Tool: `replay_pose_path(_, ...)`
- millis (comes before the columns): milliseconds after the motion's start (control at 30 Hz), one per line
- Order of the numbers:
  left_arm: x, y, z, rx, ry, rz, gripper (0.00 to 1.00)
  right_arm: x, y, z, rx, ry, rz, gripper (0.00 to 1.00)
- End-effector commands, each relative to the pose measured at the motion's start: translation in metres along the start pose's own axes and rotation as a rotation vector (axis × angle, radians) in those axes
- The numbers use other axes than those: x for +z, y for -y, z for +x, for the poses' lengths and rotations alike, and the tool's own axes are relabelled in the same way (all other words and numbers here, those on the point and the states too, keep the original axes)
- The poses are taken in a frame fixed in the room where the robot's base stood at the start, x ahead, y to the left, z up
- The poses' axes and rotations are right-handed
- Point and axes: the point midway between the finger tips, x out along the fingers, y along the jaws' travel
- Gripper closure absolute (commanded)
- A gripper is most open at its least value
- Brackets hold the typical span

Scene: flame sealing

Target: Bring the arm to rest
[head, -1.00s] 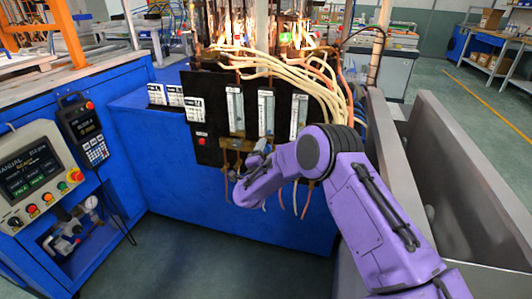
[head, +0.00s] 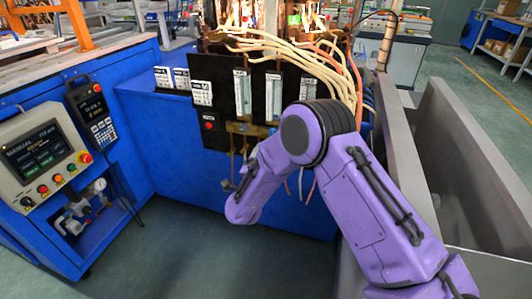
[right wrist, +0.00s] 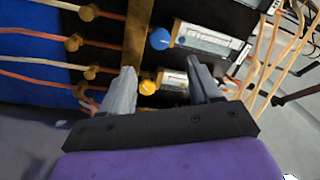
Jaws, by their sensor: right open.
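My right arm (head: 370,215) is purple and reaches in from the lower right, bent in front of the black gas panel (head: 212,128). Its forearm hides most of the right gripper in the head view. In the right wrist view the right gripper (right wrist: 160,74) has its two grey fingers apart with nothing gripped between them. Beyond the fingers are flow meters, a blue knob (right wrist: 160,39) and a yellow knob (right wrist: 149,87). I cannot tell how far the fingertips are from these knobs. My left gripper is not in view.
A control box (head: 45,160) and a handheld pendant (head: 92,112) are on the blue machine at left. A grey metal trough (head: 450,150) runs close along the arm's right side. Pale hoses (head: 310,60) hang above the panel. Floor (head: 170,250) is open at lower left.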

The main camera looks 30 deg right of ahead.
Motion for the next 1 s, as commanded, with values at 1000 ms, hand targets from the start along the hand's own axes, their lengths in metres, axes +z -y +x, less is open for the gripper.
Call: replay_pose_path(1000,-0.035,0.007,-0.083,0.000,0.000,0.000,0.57,-0.138,-0.235,-0.280,0.495,1.194,-1.094,0.38)
